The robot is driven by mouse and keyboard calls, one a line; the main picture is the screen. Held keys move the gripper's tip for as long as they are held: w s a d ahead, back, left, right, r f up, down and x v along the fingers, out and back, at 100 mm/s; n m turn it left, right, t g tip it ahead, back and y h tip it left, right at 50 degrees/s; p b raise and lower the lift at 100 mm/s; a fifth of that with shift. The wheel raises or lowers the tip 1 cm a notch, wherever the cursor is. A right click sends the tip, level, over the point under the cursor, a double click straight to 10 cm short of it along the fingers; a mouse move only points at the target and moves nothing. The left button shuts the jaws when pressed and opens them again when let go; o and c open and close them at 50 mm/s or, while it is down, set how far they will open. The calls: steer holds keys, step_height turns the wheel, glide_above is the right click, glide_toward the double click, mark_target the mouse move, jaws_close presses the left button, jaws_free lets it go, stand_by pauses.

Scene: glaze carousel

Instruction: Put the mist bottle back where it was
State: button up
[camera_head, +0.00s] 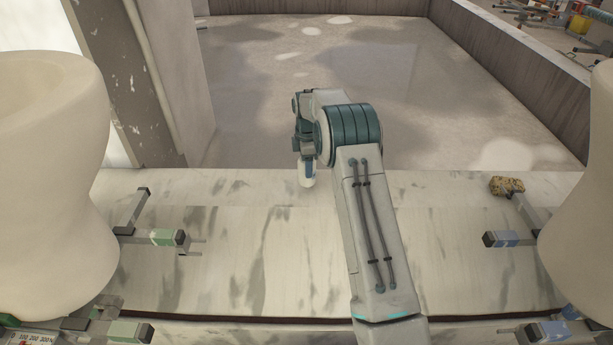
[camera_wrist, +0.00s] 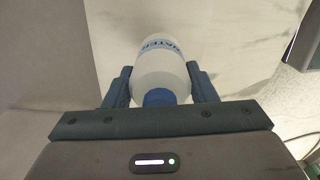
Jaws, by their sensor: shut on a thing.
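The mist bottle (camera_wrist: 160,75) is white with a blue neck and blue lettering that reads in part "WATER". In the wrist view it sits between the two fingers of my gripper (camera_wrist: 161,88), which is shut on it. In the head view the bottle's white lower part (camera_head: 307,173) hangs below my gripper (camera_head: 306,150), over or at the far strip of the pale marbled counter (camera_head: 230,225). I cannot tell whether its base touches the counter. Its upper part is hidden by my gripper in the head view.
Large cream vessels (camera_head: 50,170) (camera_head: 585,200) stand at left and right, with green-marked (camera_head: 165,237) and blue-marked (camera_head: 502,239) clamp arms beside them. A speckled sponge-like lump (camera_head: 507,186) lies at the counter's far right. A pillar (camera_head: 150,80) rises behind left. The counter's middle is clear.

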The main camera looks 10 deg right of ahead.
mark_target(306, 183)
steer(key=shift+f+b, duration=0.8)
steer(key=shift+f, duration=1.1)
steer(key=shift+f, duration=0.2)
steer(key=o, duration=1.1)
steer(key=shift+o, duration=0.2)
